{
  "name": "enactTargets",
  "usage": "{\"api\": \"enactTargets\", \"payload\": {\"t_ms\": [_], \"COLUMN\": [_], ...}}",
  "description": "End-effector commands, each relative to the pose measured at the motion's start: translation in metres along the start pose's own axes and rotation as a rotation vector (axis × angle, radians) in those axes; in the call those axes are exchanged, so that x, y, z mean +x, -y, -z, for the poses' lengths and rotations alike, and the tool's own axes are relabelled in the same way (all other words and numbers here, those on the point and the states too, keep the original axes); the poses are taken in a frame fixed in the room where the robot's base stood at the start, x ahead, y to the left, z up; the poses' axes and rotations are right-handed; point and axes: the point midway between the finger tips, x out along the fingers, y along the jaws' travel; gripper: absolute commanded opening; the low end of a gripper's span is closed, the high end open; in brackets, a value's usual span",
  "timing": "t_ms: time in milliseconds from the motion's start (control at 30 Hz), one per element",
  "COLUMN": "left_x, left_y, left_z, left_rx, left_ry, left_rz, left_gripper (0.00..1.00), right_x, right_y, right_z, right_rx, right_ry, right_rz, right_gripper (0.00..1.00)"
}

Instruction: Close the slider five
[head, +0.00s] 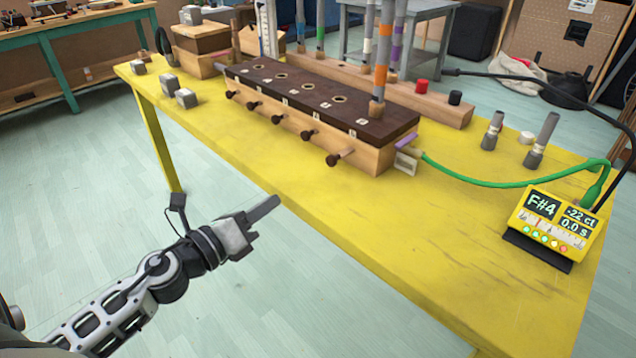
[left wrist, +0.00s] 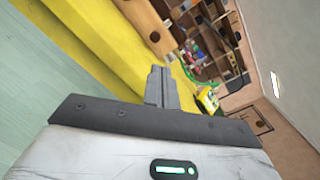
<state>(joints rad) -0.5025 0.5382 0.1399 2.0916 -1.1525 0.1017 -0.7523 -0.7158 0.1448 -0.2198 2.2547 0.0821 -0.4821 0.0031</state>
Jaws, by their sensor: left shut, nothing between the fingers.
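A long wooden box (head: 330,143) with a dark top stands on the yellow table. Several dark slider knobs stick out of its front face. The rightmost, slider five's knob (head: 333,160), stands out from the wood on a short rod. My right gripper is in neither view.
A yellow tuner (head: 553,220) reading F#4, -22 ct stands at the right, joined by a green cable (head: 490,183) to the box's end. Small grey blocks (head: 187,98) lie at the left. The yellow table (head: 400,250) is clear in front of the box.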

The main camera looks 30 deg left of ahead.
Motion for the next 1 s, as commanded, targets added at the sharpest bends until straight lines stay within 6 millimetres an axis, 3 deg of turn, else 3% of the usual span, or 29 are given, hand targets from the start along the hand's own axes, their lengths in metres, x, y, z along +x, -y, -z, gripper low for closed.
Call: {"api": "enactTargets", "payload": {"t_ms": [33, 100, 267, 467, 1000], "left_x": [0.004, 0.007, 0.011, 0.028, 0.13], "left_y": [-0.007, -0.011, -0.016, -0.013, -0.012], "left_z": [-0.003, -0.009, -0.017, -0.02, -0.006], "left_rx": [0.205, 0.427, 0.683, 0.708, 0.7], "left_ry": [-0.022, -0.051, -0.087, -0.088, -0.087], "left_rz": [0.026, 0.046, 0.062, 0.063, 0.062], "left_gripper": [0.0, 0.0, 0.0, 0.0, 0.0], "right_x": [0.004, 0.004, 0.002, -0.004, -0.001], "right_y": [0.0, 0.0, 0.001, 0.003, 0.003], "right_z": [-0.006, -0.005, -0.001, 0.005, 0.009], "right_rx": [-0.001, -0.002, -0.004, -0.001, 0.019], "right_ry": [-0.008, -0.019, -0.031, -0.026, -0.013], "right_rz": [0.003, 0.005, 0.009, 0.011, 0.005], "right_gripper": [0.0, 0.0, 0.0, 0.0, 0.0]}}
